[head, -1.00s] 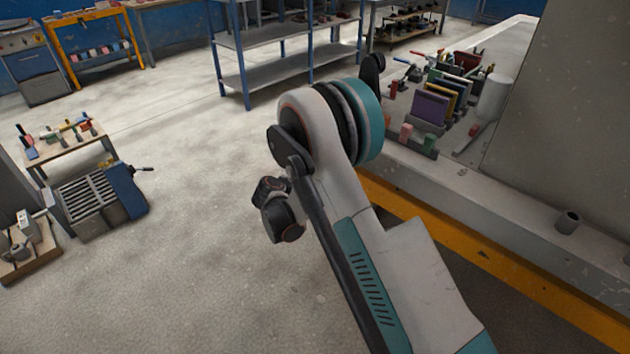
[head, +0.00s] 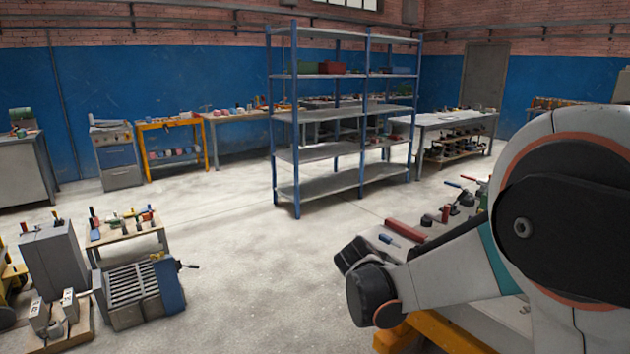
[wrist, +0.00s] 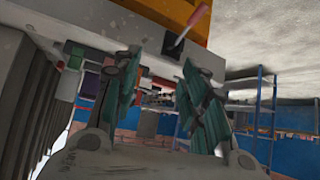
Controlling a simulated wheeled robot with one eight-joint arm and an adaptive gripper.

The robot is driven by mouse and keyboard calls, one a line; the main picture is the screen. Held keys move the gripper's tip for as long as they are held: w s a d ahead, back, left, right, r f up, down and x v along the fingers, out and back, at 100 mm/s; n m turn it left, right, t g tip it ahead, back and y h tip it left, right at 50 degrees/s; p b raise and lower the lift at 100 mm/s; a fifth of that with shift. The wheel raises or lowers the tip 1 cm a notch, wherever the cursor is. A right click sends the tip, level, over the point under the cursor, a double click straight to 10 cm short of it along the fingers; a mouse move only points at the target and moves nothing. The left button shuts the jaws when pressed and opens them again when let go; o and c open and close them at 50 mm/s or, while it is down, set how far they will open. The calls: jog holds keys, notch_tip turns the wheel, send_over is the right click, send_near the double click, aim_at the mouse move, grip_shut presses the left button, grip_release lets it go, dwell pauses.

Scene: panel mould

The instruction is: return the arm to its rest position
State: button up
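My arm fills the right side of the head view, with a large white and black joint close to the camera. My gripper is not clearly visible there. In the wrist view my gripper (wrist: 160,75) shows two teal fingers standing well apart. Nothing is held between them. The wrist view is tilted, with the floor at the top right. A tool with a pink handle (wrist: 199,16) lies on a grey surface beyond the fingertips.
A blue-framed shelf (head: 297,130) stands mid-room. A grey slatted box (head: 130,292) and a small wooden table (head: 128,235) are on the left. A yellow beam (head: 455,335) and a bench edge with a red block (head: 406,229) lie by my arm. The central floor is clear.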

jog(key=s+d+r+n+y, duration=0.2)
jog(key=s+r, duration=0.4)
jog(key=s, duration=0.3)
jog(key=s+r+n+y, duration=0.1)
jog(key=s+n+y, duration=0.2)
jog(key=s, duration=2)
jog(key=shift+s+a+r+n+y, duration=0.35)
jog(key=shift+a+n, duration=0.1)
jog(key=shift+n, duration=0.55)
